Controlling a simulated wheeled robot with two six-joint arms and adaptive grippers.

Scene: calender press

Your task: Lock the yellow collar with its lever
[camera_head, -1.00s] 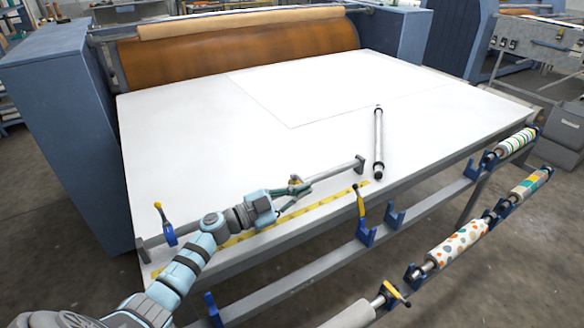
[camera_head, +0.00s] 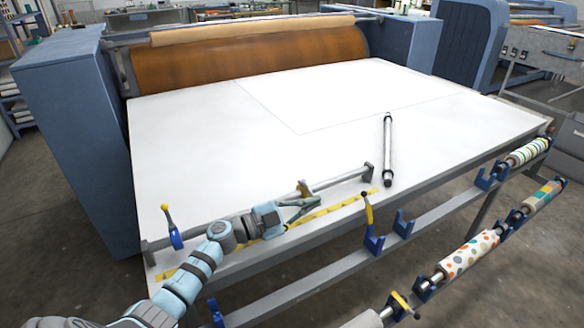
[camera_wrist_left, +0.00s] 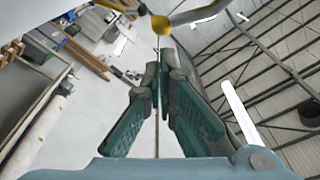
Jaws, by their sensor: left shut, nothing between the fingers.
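A small yellow collar (camera_head: 304,188) sits on the grey bar (camera_head: 340,179) that runs along the front of the white table. My left gripper (camera_head: 318,202) is shut and empty, just to the front and right of the collar, apart from it in the head view. In the left wrist view the shut fingertips (camera_wrist_left: 160,56) point up at a yellow part (camera_wrist_left: 160,24), with a gap between. My right gripper is not in view.
Another yellow handle (camera_head: 368,208) is at the front edge. A dark-ended roller (camera_head: 387,150) lies on the white table (camera_head: 220,150). Patterned rolls (camera_head: 468,254) rest in blue brackets below.

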